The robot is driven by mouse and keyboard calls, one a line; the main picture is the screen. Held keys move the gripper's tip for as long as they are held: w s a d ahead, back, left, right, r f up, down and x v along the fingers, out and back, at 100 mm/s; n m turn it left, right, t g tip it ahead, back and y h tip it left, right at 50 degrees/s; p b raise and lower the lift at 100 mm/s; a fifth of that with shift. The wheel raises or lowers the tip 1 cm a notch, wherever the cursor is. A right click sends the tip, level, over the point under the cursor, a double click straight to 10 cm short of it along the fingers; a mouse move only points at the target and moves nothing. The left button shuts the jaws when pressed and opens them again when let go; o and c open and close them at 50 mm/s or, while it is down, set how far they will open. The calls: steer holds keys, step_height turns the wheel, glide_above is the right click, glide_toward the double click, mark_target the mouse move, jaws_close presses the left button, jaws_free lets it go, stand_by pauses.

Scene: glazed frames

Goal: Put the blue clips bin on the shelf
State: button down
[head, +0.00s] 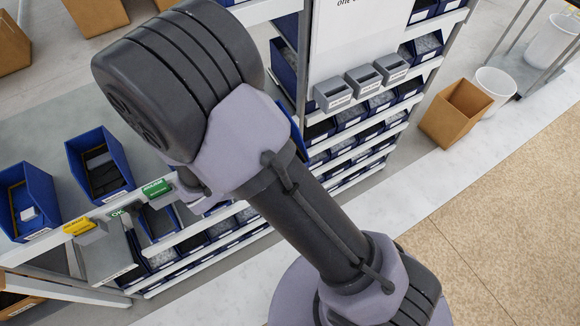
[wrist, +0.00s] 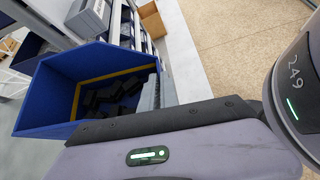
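A blue bin (wrist: 45,92) holding several small dark clips (wrist: 118,95) fills the left of the wrist view, right up against my gripper (wrist: 150,95). A grey ridged finger shows at the bin's right side; the other finger is hidden. My gripper appears shut on the bin's wall, with the bin off the floor. In the head view my arm hides most of it; only a blue sliver (head: 297,135) shows behind the wrist. The shelf rack (head: 425,68) with rows of blue bins stands behind my arm.
Two blue bins (head: 98,140) (head: 42,185) stand on the left surface, beside yellow (head: 78,226) and green (head: 156,188) labels. Grey label boxes (head: 362,77) front the rack. A brown carton (head: 455,112) and white bins (head: 497,88) stand right. The floor at right is clear.

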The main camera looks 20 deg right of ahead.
steer(key=w+a, duration=0.1)
steer(key=w, duration=0.5)
steer(key=w+a+p, duration=0.1)
steer(key=w+a, duration=0.1)
steer(key=w, duration=0.5)
steer(key=w+a, duration=0.2)
steer(key=w, duration=0.5)
steer(key=shift+w+a+f, duration=0.1)
steer(key=shift+w+f, duration=0.05)
steer(key=shift+f, duration=0.1)
steer(key=shift+w+f, duration=0.3)
steer(key=shift+f, duration=0.4)
steer(key=shift+f+b, duration=0.25)
steer(key=shift+b, duration=0.1)
steer(key=c, duration=1.5)
jaws_free()
steer(key=shift+c, duration=0.2)
steer(key=shift+s+a, duration=0.1)
